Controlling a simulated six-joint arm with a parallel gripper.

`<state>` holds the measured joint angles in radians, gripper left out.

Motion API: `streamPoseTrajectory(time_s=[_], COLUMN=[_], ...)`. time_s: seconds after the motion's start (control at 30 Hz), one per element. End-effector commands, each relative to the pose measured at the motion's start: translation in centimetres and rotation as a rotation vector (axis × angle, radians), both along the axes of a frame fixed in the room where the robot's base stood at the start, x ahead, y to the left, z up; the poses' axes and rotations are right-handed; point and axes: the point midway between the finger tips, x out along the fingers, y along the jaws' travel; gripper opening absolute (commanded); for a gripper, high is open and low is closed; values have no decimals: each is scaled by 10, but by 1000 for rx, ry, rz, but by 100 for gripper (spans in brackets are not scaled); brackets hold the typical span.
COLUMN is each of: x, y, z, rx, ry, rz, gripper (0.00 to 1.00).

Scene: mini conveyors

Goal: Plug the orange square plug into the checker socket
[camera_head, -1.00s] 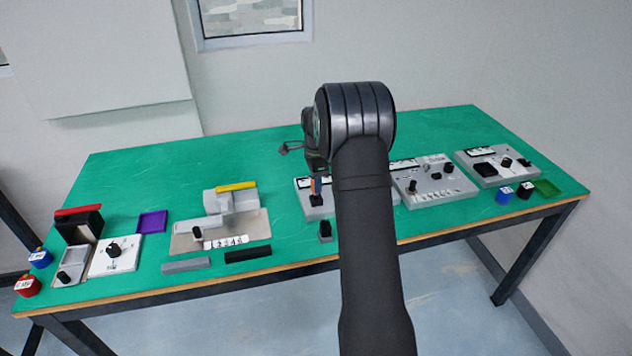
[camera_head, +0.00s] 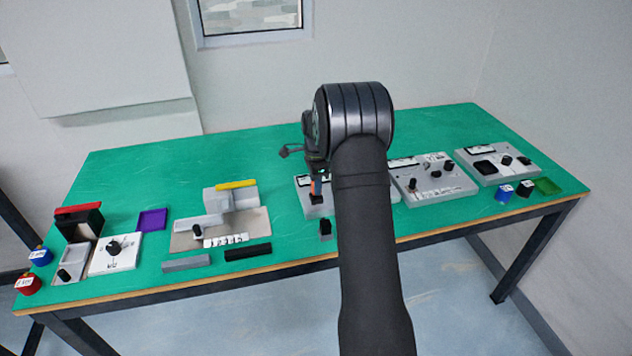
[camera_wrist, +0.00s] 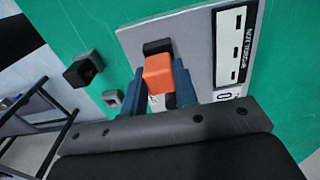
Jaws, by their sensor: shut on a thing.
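My gripper (camera_wrist: 158,88) is shut on the orange square plug (camera_wrist: 158,73), with one blue-grey finger on each side of it. The plug also shows as a small orange patch in the head view (camera_head: 316,187), below my wrist. The black checker socket (camera_wrist: 157,46) stands on a grey board (camera_wrist: 200,45), right at the plug's far end in the wrist view. In the head view the socket (camera_head: 316,199) is directly under the plug. Plug and socket look in line and touching or nearly so; I cannot tell whether the plug is inside.
A loose black block (camera_head: 325,229) stands in front of the board, near the table's front edge. Grey panels with knobs (camera_head: 433,178) stand to the right. A beige station (camera_head: 250,228) and a black bar (camera_head: 248,252) lie left. Green table (camera_head: 130,180) is clear behind.

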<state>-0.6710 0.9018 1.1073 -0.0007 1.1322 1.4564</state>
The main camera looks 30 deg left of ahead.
Motion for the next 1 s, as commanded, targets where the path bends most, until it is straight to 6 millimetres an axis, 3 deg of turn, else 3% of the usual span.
streamPoseTrajectory(time_s=[0.47,0.5,0.6,1.0], x=[0,0,0,0], y=[0,0,0,0], z=[-12,-12,-12,-3], rx=[-1,-1,0,1], ry=[1,1,0,-1], rz=[0,0,0,0], gripper=[4,35,52,52])
